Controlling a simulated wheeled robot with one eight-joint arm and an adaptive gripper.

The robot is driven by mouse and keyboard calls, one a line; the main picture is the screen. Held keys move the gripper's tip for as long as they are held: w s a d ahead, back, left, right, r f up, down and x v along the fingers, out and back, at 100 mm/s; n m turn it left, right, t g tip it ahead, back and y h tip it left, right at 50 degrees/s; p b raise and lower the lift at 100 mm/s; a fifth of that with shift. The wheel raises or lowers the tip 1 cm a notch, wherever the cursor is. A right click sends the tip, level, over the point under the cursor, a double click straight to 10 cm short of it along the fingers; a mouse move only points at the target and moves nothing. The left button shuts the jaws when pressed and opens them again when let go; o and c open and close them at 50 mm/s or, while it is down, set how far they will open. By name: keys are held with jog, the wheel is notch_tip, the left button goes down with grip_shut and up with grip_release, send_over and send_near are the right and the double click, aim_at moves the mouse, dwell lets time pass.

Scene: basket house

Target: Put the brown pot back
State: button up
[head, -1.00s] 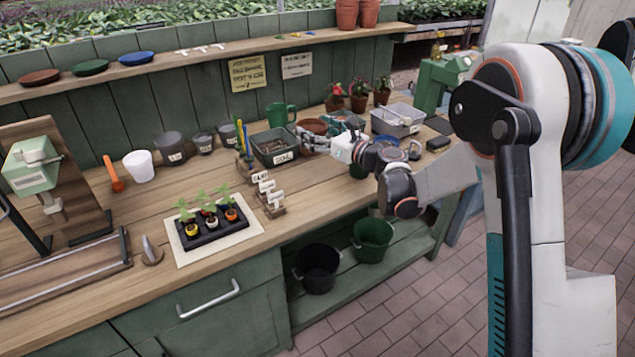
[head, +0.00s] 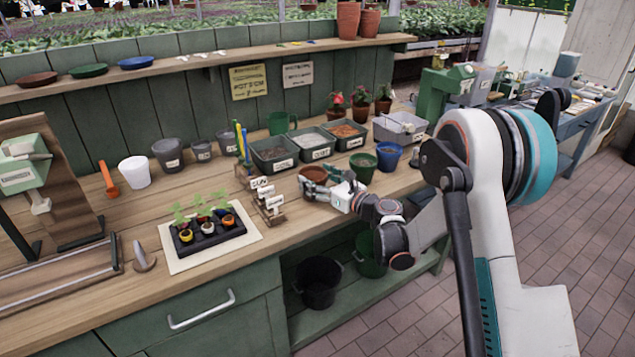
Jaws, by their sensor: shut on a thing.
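The brown pot (head: 313,174) is a small round terracotta pot, upright, its open top facing up. It is in the head view, in front of the green soil trays and near the front of the bench. My gripper (head: 322,186) is shut on the brown pot at its near right side. The gripper hides part of the pot's lower side, and I cannot tell whether its base touches the bench.
Green trays (head: 298,156) of material stand behind the pot. A green pot (head: 362,170) and a blue pot (head: 389,157) stand to the right. Larger terracotta pots (head: 348,20) sit on the shelf (head: 215,56).

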jog(key=shift+r, duration=0.1)
jog(key=o, duration=1.1)
jog(key=shift+o, duration=0.2)
